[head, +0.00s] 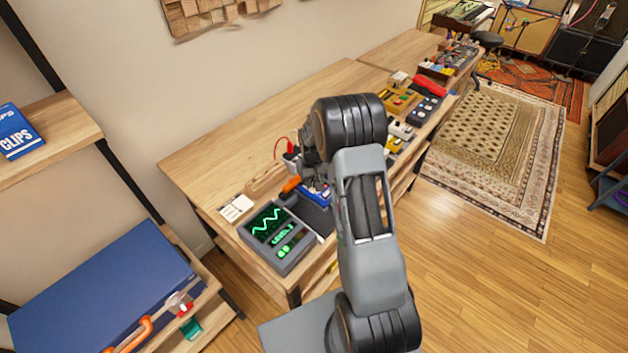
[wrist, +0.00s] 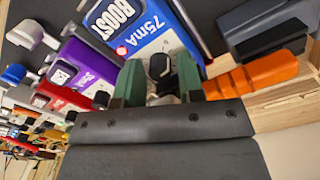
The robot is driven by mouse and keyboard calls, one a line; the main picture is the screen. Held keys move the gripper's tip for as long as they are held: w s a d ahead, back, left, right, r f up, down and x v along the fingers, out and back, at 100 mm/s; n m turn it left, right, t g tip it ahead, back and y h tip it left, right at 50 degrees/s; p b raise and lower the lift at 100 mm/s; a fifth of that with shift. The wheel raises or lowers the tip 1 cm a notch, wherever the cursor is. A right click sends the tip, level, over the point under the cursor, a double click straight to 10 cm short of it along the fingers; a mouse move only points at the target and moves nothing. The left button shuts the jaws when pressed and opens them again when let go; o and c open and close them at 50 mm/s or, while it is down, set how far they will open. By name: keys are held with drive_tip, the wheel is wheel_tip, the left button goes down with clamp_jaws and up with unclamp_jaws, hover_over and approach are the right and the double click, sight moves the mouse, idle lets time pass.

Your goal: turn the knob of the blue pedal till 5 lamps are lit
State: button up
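The blue pedal (wrist: 158,40), marked BOOST 75mA, fills the upper middle of the wrist view. A small red light glows on it. Its dark knob (wrist: 160,67) is between the green fingertips of my gripper (wrist: 160,80). The fingers stand apart on either side of the knob, and I see a narrow gap. In the head view my arm covers most of the blue pedal (head: 320,195) and the gripper. A grey meter box (head: 277,238) shows a green wave, small text that seems to read LEVEL 2, and green lamps below; their lit count is unclear.
Purple (wrist: 88,68) and red (wrist: 68,97) pedals stand left of the blue one in the wrist view. An orange object (wrist: 262,75) lies to its right. In the head view a white card (head: 237,208) lies by the meter, and more pedals line the bench's right edge.

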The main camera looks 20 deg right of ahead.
sight(313, 183)
drive_tip(key=shift+o, duration=0.8)
drive_tip(key=shift+r, duration=0.1)
drive_tip(key=n+p, duration=0.2)
drive_tip(key=n, duration=0.1)
drive_tip(key=shift+r, duration=0.25)
wheel_tip(313, 183, up, 13)
drive_tip(key=b, duration=0.2)
drive_tip(key=s+a+r+m+t+b, duration=0.1)
drive_tip(key=s+a, duration=0.4)
drive_tip(key=s, duration=0.6)
drive_tip(key=s+a+r+m+t+b, duration=0.1)
drive_tip(key=s+a, duration=0.4)
drive_tip(key=s, duration=0.6)
drive_tip(key=shift+a+r+t+b, duration=0.15)
drive_tip(key=shift+r+t+b, duration=0.7)
drive_tip(key=shift+r, duration=0.2)
